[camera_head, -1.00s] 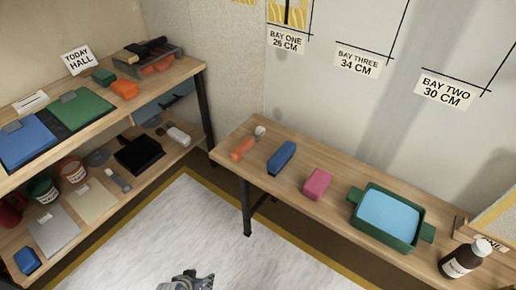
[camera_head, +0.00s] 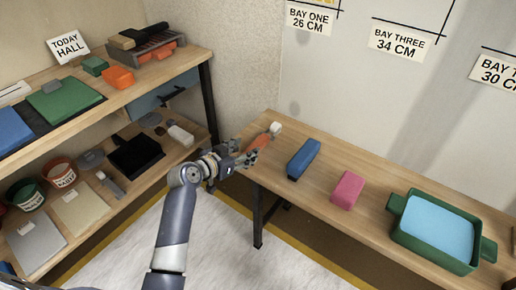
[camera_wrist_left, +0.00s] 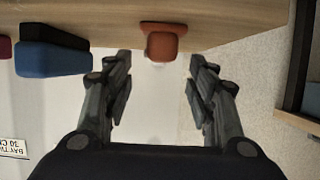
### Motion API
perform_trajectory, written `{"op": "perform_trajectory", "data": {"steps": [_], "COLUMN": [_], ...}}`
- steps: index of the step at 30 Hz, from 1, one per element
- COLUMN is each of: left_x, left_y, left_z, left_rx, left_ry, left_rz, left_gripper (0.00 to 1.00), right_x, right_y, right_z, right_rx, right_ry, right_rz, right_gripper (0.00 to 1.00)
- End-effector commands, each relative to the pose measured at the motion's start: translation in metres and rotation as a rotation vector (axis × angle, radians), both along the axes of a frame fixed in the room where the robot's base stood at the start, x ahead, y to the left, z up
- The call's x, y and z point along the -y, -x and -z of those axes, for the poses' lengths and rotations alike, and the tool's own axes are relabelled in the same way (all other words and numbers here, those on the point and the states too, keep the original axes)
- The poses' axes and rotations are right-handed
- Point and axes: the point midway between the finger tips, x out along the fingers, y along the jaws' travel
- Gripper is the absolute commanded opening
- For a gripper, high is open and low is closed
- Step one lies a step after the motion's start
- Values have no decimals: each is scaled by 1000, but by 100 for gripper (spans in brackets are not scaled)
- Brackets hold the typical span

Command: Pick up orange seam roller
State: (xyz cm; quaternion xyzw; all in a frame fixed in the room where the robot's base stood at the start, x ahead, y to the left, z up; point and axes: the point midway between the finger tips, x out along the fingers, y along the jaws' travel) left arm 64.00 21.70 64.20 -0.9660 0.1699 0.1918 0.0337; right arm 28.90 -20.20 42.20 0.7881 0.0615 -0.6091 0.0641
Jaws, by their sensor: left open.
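The orange seam roller (camera_head: 258,141) lies at the left end of the wooden bench, its pale roller end toward the wall. Its orange handle also shows in the left wrist view (camera_wrist_left: 163,42), just beyond and between the fingers. My left gripper (camera_head: 245,157) is open at the bench's left edge, close to the handle's near end. In the left wrist view its two fingers (camera_wrist_left: 159,82) stand apart with nothing between them. My fingers partly cover the handle in the head view. My right gripper is not in view.
On the bench, a blue block (camera_head: 304,159) lies right of the roller, then a pink block (camera_head: 347,190) and a green tray (camera_head: 399,229) holding blue liquid. The shelf unit (camera_head: 195,62) stands at the left. The wall rises behind the bench.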

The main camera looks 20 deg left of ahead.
Motion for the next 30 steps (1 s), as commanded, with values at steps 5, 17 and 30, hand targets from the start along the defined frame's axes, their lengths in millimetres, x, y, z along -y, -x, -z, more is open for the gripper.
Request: {"op": "perform_trajectory", "data": {"steps": [5, 17, 30], "left_x": [4, 17, 18], "left_y": [-10, -49, -51], "left_z": [5, 24, 24], "left_rx": [0, 0, -2], "left_ry": [0, 0, -1], "left_rz": [0, -1, -1], "left_gripper": [52, 52, 20], "right_x": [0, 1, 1], "right_y": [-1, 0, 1], "right_z": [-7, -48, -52], "right_rx": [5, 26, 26], "right_ry": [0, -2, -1], "right_rz": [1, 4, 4], "right_gripper": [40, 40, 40]}}
